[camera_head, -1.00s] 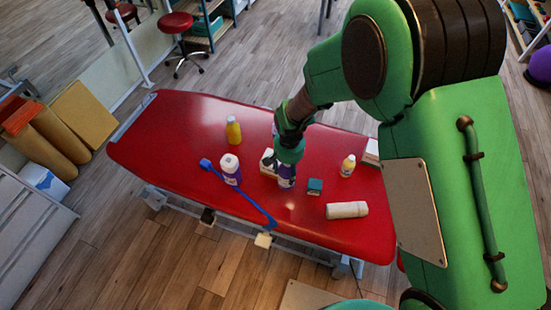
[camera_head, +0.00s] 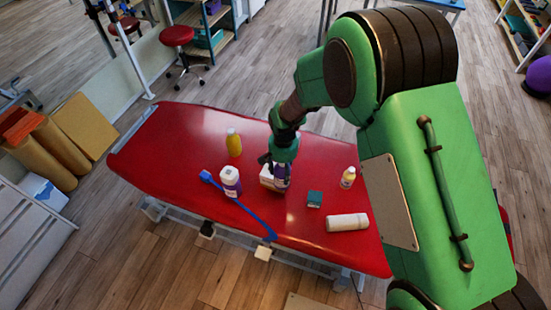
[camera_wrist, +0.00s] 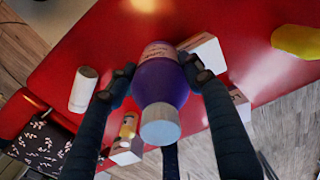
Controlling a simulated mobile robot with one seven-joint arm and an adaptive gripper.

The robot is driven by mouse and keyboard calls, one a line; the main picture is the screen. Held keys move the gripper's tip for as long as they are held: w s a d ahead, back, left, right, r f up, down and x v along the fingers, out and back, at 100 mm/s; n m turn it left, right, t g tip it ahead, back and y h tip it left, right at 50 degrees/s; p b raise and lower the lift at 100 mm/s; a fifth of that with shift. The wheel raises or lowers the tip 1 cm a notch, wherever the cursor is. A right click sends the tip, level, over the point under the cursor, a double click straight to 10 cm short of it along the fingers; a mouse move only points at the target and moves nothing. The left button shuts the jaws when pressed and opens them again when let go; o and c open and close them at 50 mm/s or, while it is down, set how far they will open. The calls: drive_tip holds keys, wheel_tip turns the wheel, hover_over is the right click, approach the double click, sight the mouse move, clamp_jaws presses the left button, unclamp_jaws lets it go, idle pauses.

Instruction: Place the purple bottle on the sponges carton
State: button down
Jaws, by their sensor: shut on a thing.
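My gripper (camera_head: 283,157) is shut on the purple bottle (camera_wrist: 165,80), with a finger on each side of it. The bottle's pale cap (camera_wrist: 160,128) points toward the wrist camera. In the head view the purple bottle (camera_head: 282,173) shows below the gripper, in front of a white carton (camera_head: 267,181) that it partly hides. A white carton (camera_wrist: 206,50) also shows beside the bottle in the wrist view. I cannot read its print, so I cannot tell whether it is the sponges carton.
A white roll (camera_head: 347,222) lies at the right, and a blue stick (camera_head: 240,205) near the front edge. The table's left end is clear.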

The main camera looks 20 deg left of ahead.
drive_tip(key=w+a, duration=0.5)
drive_tip(key=w, duration=0.3)
drive_tip(key=shift+a+f, duration=0.4)
drive_tip(key=shift+f, duration=0.05)
drive_tip(key=shift+w, duration=0.1)
drive_tip(key=shift+f, duration=1.7)
drive_tip(key=shift+f, duration=0.2)
drive_tip(key=c, duration=0.8)
unclamp_jaws()
drive_tip(key=shift+o, duration=0.2)
wheel_tip(320, 180, up, 12)
drive_tip(key=shift+r, duration=0.15)
